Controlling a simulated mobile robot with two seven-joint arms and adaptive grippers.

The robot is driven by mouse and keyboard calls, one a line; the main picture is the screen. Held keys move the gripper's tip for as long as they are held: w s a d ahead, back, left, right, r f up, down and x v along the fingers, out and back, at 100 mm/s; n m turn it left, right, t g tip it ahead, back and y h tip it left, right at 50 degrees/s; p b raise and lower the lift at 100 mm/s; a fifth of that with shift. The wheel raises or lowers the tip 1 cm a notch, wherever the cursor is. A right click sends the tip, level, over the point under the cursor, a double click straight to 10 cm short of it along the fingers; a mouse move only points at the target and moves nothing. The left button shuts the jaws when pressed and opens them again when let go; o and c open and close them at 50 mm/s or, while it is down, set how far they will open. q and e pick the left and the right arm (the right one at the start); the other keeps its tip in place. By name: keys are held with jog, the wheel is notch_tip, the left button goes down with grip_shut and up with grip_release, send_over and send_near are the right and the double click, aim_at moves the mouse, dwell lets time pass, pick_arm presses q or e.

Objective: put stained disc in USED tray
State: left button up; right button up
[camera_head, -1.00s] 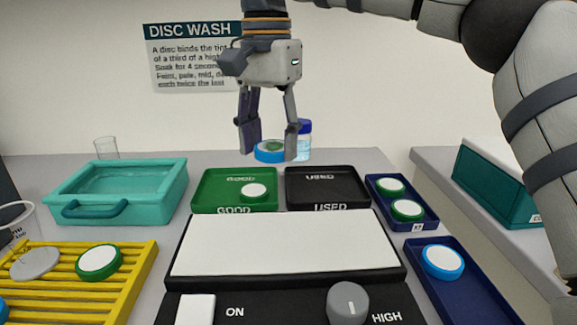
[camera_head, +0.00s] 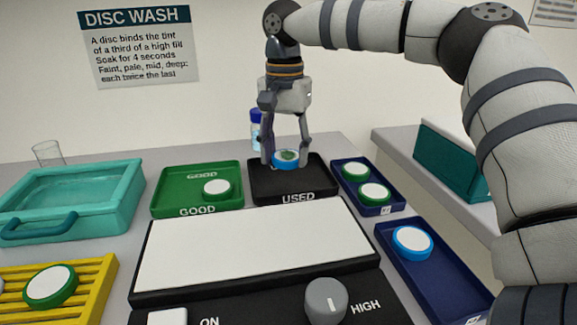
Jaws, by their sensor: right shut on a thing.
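The rest of the USED tray looks empty. My left gripper is not in view.
A blue tray (camera_head: 340,177) with two green-rimmed discs stands right of the USED tray. A capped bottle (camera_head: 256,132) stands behind. A white panel (camera_head: 255,255) lies in front.

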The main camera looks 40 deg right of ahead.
aim_at(288, 156)
jog(key=f, duration=0.1)
jog(key=d+f, duration=0.1)
jog(key=f, duration=0.1)
jog(key=shift+f, duration=0.25)
jog(key=shift+a+f, duration=0.15)
jog(key=shift+f, duration=0.05)
jog(key=o, duration=1.1)
jog(key=shift+f, duration=0.15)
jog(key=shift+o, duration=0.2)
notch_tip(288, 156, up, 12)
jog(key=shift+r, duration=0.15)
